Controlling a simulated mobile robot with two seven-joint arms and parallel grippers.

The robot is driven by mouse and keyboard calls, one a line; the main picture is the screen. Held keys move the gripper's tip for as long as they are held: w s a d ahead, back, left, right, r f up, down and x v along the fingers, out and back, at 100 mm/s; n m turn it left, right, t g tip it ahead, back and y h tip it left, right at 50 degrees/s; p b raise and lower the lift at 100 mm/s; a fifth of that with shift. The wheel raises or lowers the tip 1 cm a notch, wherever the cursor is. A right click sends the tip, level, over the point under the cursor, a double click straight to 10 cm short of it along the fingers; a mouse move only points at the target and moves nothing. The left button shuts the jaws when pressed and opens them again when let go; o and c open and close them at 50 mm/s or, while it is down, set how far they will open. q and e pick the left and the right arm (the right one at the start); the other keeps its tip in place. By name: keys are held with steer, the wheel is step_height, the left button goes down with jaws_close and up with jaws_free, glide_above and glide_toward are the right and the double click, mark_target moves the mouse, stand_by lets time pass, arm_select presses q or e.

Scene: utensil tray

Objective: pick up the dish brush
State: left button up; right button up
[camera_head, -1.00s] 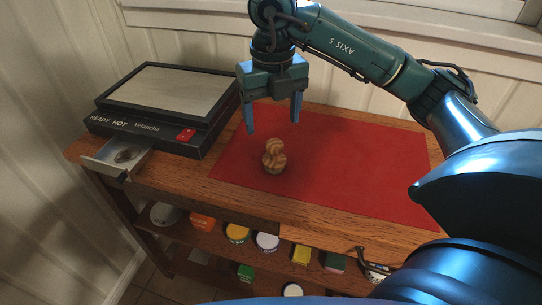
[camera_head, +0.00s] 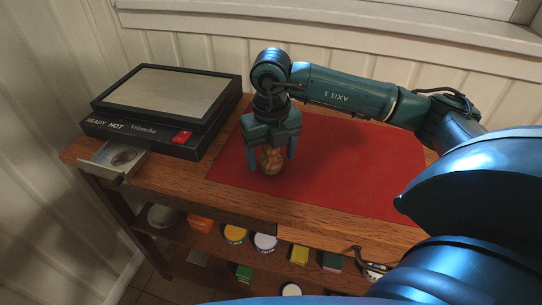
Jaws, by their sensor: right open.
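The dish brush (camera_head: 271,161) is a small brown, rounded, wooden-looking thing standing on the red mat (camera_head: 345,170), near the mat's front left part. My right gripper (camera_head: 271,165) is lowered over it from above, open, with one blue finger at the brush's left and the other at its right. The gripper body hides the top of the brush. I cannot tell whether either finger touches it. My left gripper is not in view.
A black warming plate (camera_head: 165,95) stands on the wooden table at the left, its small metal drawer (camera_head: 115,158) pulled out. Several jars and boxes, including a yellow-lidded jar (camera_head: 235,233), sit on the shelf below. The mat's right side is clear.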

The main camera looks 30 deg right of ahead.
steer(key=shift+c, duration=0.3)
steer(key=c, duration=1)
step_height(320, 180, up, 10)
steer(key=shift+r, duration=0.1)
steer(key=o, duration=0.4)
steer(key=c, duration=0.3)
